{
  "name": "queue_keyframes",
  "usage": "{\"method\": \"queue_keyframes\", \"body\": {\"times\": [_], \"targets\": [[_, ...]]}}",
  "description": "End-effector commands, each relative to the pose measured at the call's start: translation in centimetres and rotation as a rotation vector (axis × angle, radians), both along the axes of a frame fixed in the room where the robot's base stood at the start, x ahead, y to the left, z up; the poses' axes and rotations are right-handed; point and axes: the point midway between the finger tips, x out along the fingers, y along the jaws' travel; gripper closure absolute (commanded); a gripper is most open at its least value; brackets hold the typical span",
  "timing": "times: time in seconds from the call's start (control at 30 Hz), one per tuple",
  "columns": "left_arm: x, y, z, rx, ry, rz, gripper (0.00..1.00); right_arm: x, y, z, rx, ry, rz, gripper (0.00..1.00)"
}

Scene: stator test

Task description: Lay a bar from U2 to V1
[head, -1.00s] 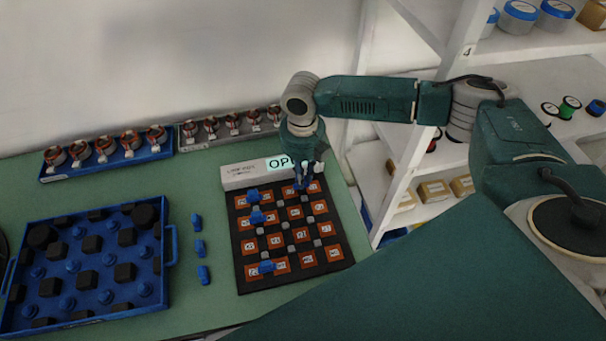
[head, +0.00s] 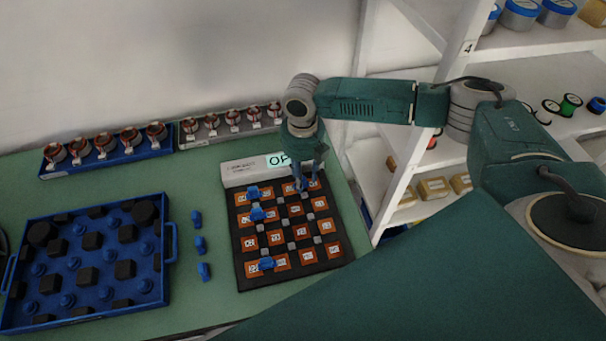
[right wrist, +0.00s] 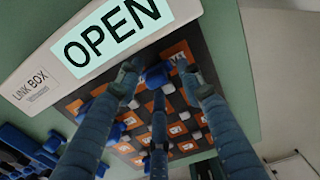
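The link box's dark board (head: 240,281) carries rows of orange labelled tiles with small grey pieces between them. Its labels are too small to read in the head view, so I cannot pick out U2 or V1. Blue bars lie on the board at the upper left (head: 253,192), below that (head: 258,214) and at the lower left (head: 267,264). My right gripper (head: 303,184) is over the board's upper right. In the right wrist view its fingers (right wrist: 160,98) are spread, with a blue bar (right wrist: 157,75) between and beyond the tips, apparently on the board. My left gripper is out of view.
Three loose blue bars (head: 200,245) stand in a column left of the board. A blue tray (head: 168,290) with black and blue parts is farther left. Racks of copper-wound parts (head: 105,165) line the wall. The box's display (head: 277,161) reads OPEN. White shelves (head: 400,180) stand to the right.

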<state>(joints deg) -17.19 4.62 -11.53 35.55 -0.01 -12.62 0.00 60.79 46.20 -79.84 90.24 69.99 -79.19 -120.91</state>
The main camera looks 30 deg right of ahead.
Motion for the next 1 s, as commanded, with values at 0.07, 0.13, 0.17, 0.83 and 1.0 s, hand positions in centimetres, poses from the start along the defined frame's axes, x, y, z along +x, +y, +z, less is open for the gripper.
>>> {"method": "queue_keyframes", "body": {"times": [0.07, 0.13, 0.17, 0.83, 1.0], "targets": [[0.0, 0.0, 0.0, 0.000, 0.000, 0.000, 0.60, 0.0, 0.0, 0.0, 0.000, 0.000, 0.000, 0.63], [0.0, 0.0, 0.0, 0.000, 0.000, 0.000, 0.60, 0.0, 0.0, 0.0, 0.000, 0.000, 0.000, 0.63], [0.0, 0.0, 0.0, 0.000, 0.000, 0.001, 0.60, 0.0, 0.0, 0.0, 0.000, 0.000, 0.000, 0.63], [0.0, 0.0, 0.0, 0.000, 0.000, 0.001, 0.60, 0.2, 0.0, 10.6, 0.000, -0.002, 0.000, 0.63], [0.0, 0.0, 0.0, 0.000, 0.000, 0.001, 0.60, 0.1, 0.0, 11.8, 0.000, 0.000, 0.000, 0.63]]}}
